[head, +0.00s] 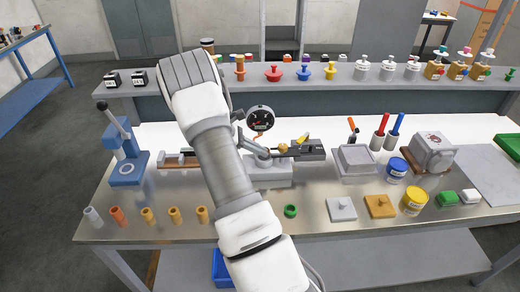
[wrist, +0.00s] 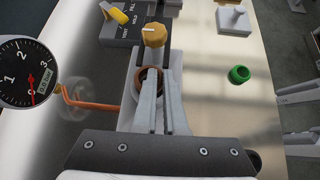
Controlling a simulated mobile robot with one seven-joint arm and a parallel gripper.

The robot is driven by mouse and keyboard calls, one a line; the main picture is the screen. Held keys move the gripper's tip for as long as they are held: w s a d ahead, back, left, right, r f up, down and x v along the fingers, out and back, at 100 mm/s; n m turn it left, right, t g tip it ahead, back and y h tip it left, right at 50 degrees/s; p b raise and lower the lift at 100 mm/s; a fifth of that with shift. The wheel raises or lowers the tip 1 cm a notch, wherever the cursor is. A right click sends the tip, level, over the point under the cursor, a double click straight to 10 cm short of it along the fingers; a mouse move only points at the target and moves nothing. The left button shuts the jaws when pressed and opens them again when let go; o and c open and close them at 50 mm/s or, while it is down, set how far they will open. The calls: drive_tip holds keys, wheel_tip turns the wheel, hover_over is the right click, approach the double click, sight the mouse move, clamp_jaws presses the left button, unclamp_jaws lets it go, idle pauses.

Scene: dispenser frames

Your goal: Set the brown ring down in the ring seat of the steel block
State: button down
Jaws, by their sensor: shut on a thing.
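The brown ring (wrist: 151,73) shows as a brown arc between the tips of my gripper (wrist: 158,80) in the wrist view. The gripper is shut on it. The ring is not clearly visible in the head view, where my arm covers much of that area. The steel block (head: 268,176) is the light grey block at the middle of the bench, beside my forearm. In the wrist view, the fingers are over the block's area, just short of an ochre knob (wrist: 154,36). The ring seat is hidden by the fingers and ring; I cannot tell whether the ring touches it.
A dial gauge (wrist: 24,75) stands close on the left in the wrist view, with an orange rod (wrist: 92,103) near the fingers. A black block with a yellow lever (head: 303,138) lies behind. A green ring (wrist: 239,74) sits on the clear bench to the right.

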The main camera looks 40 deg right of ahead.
drive_tip(key=shift+f+b, duration=0.3)
drive_tip(key=shift+f, duration=0.2)
idle(0.5)
idle(0.9)
drive_tip(key=c, duration=0.9)
unclamp_jaws()
drive_tip(key=shift+r, duration=0.1)
drive_tip(key=shift+r+p, duration=2.4)
drive_tip(key=shift+r, duration=1.05)
